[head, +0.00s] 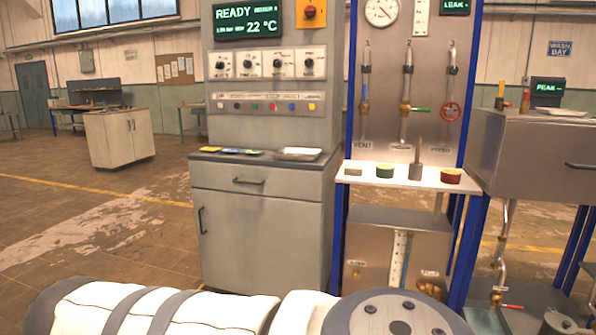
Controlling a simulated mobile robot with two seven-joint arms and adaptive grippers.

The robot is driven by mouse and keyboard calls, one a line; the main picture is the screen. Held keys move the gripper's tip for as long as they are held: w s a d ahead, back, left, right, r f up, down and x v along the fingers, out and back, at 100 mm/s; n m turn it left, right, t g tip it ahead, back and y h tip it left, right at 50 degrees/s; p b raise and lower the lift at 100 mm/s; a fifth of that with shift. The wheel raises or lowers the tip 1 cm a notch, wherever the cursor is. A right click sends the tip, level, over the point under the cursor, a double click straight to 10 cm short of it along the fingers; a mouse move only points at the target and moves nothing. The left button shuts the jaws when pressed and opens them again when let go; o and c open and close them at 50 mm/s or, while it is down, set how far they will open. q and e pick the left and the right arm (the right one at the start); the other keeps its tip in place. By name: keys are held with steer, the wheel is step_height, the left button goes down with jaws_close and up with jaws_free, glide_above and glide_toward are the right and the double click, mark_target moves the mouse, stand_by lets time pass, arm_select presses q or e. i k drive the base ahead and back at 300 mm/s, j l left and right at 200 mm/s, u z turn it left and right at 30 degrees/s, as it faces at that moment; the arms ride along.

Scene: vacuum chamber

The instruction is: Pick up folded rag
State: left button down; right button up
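I cannot make out a folded rag with certainty. A pale flat item (563,112) lies on top of the steel chamber box at the right; it is too small to tell whether it is cloth or a dish. A light tray-like item (298,153) lies on the control cabinet's counter, beside small flat yellow, green and blue items (228,151). Neither of my grippers is in view. One of my arms, white with grey bands, stretches across the bottom edge.
The control cabinet (255,225) stands ahead, left of the blue-framed valve panel. The panel's white shelf (400,178) holds several small parts. The steel chamber box (535,150) is at right. A workbench (120,138) stands far left, with open floor (90,220) before it.

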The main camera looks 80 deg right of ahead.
mark_target(349, 170)
steer(key=z, duration=2.85)
steer(key=u, duration=4.45)
steer(key=z, duration=4.45)
